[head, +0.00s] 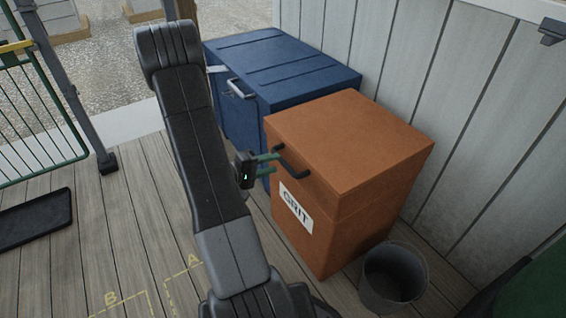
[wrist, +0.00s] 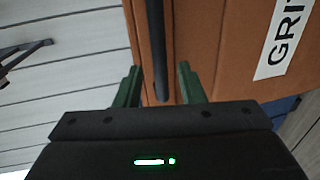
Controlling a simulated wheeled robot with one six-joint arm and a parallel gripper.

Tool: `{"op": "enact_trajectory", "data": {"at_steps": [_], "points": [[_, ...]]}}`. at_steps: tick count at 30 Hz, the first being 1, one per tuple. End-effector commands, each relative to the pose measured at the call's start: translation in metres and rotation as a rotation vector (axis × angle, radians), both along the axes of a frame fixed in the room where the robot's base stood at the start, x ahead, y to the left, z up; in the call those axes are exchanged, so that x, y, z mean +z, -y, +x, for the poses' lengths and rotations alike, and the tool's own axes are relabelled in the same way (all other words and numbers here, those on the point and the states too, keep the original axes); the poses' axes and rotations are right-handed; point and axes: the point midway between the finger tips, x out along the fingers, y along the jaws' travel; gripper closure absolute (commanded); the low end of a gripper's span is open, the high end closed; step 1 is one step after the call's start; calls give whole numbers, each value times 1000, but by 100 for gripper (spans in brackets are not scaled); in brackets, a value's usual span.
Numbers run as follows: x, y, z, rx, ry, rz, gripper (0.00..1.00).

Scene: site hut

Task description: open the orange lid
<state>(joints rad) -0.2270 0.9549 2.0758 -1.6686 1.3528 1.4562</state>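The orange lid (head: 350,138) lies shut on the orange grit bin (head: 330,240), which has a white GRIT label (head: 296,207). A dark bar handle (head: 292,168) sits on the lid's front edge; it also shows in the wrist view (wrist: 157,45). My gripper (head: 277,162) is at the handle, its green fingers pointing at the bin front. In the wrist view my gripper (wrist: 160,75) is open, with the handle's bar between the two fingers and a gap on each side. The handle's far end is out of the wrist view.
A blue bin (head: 290,65) with its own handle stands behind the orange bin. A grey bucket (head: 393,277) stands by its right front side. A pale plank wall (head: 450,110) runs close behind.

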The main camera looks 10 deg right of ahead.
Motion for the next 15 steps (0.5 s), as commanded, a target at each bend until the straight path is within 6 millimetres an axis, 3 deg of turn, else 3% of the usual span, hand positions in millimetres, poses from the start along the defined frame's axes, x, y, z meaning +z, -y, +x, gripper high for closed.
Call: {"op": "enact_trajectory", "data": {"at_steps": [6, 15], "points": [[-7, 28, 9, -4, 0, 0, 64], [-10, 44, 16, -1, 0, 0, 64]]}}
